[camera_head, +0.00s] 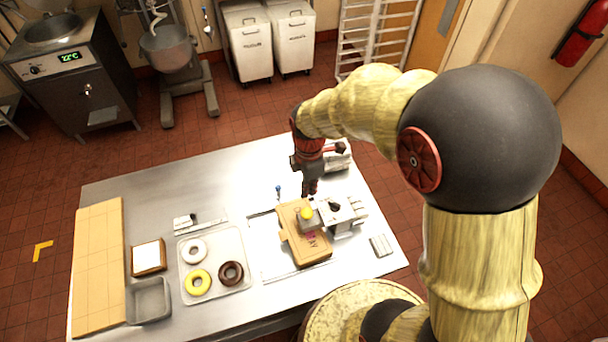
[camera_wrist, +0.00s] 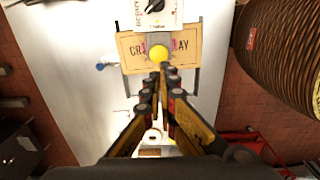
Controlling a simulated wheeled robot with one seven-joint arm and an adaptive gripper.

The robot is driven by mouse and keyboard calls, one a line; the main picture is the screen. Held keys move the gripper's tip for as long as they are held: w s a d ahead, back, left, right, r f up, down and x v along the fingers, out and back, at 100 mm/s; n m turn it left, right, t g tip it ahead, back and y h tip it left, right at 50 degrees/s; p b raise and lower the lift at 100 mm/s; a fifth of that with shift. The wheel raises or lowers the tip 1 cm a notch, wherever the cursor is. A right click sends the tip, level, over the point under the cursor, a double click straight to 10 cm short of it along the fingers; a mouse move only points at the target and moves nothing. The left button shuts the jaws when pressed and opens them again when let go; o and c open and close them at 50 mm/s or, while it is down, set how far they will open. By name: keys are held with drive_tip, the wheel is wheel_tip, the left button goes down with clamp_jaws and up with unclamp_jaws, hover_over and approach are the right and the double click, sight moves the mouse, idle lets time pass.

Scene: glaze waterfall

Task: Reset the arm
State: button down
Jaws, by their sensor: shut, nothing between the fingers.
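My arm reaches over the metal table (camera_head: 110,192) from the right. My gripper (camera_head: 309,190) points down above the back right part of the table, behind a tan box (camera_head: 290,246). In the wrist view my gripper (camera_wrist: 160,68) is shut, with its fingertips together and nothing between them. The tan box also shows in the wrist view (camera_wrist: 130,47), with printed letters partly covered. A yellow ball-like knob (camera_wrist: 158,53) shows just beyond the fingertips. I cannot tell how high the fingertips are above the table.
A tray (camera_head: 236,285) holds a white ring (camera_head: 194,251), a yellow ring (camera_head: 198,282) and a brown ring (camera_head: 230,273). A grey bin (camera_head: 149,300) and a wooden board (camera_head: 97,265) are at the left. A small machine (camera_head: 345,214) stands beside the tan box.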

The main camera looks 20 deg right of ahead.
drive_tip(key=s+f+m+t+b, duration=0.1)
drive_tip(key=s+m+t+b, duration=0.1)
drive_tip(key=s+m+b, duration=0.5)
drive_tip(key=s+d+f+m+t+b, duration=0.1)
drive_tip(key=s+m+t+b, duration=0.2)
drive_tip(key=s+m+b, duration=0.5)
drive_tip(key=m+b, duration=0.3)
drive_tip(key=b, duration=0.7)
drive_tip(key=shift+d+f+t, duration=0.25)
drive_tip(key=shift+f+t, duration=0.05)
